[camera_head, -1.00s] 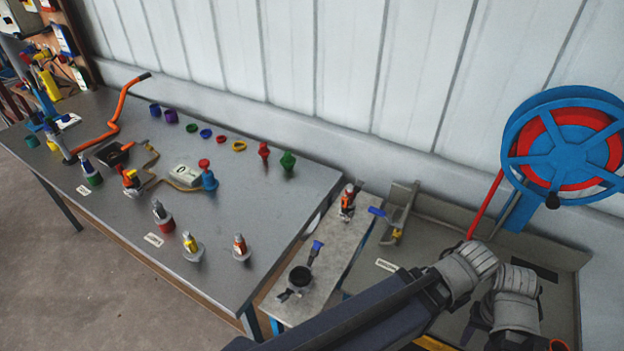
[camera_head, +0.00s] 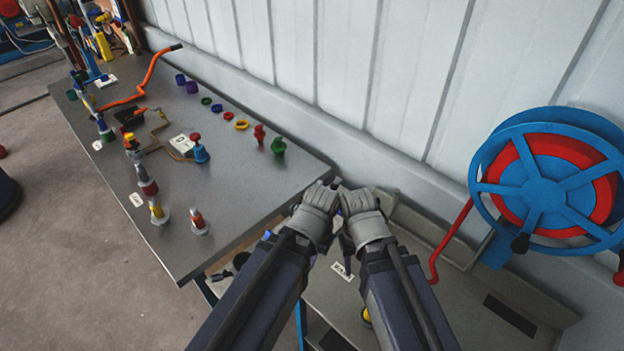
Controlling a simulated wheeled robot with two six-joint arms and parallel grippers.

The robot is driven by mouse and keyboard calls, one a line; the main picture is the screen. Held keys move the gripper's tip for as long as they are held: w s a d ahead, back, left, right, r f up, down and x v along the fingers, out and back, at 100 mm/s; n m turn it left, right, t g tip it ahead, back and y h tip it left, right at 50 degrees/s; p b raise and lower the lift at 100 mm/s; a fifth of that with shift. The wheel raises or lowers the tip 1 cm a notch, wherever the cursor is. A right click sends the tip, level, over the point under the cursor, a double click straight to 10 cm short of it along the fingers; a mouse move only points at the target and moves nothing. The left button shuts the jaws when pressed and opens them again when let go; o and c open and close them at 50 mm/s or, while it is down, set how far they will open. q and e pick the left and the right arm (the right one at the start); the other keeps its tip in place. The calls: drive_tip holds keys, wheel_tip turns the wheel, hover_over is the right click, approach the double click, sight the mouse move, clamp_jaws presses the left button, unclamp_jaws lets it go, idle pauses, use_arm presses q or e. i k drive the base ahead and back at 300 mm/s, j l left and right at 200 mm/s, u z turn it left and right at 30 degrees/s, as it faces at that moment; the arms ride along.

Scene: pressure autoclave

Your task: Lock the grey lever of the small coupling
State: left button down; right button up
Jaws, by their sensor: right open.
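Both my arms reach in from the bottom centre, and their grey wrists sit close side by side. My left gripper (camera_head: 327,184) is at the right end of the long bench; its jaw state does not show clearly. My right gripper (camera_head: 345,188) is just right of it, open, with its dark fingers near the left one. The two are touching or nearly so; I cannot tell which.
The grey bench (camera_head: 255,190) holds several bottle-like fittings, coloured rings, a red fitting (camera_head: 259,133), a green fitting (camera_head: 278,146) and an orange bent handle (camera_head: 140,85). A blue-and-red hose reel (camera_head: 545,190) stands right. A grey tray (camera_head: 470,285) lies below it.

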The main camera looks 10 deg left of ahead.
sight(337, 181)
drive_tip(key=i+l+u, duration=0.25)
drive_tip(key=i+l, duration=0.2)
drive_tip(key=k, duration=0.4)
drive_tip(key=j+z, duration=0.1)
drive_tip(key=z, duration=0.65)
drive_tip(key=k+j+z, duration=0.1)
drive_tip(key=z, duration=0.25)
drive_tip(key=k+j+z, duration=0.8)
drive_tip(key=k+j, duration=0.15)
drive_tip(key=k, duration=0.25)
drive_tip(key=k+j, duration=0.15)
drive_tip(key=k, duration=0.2)
drive_tip(key=z, duration=0.05)
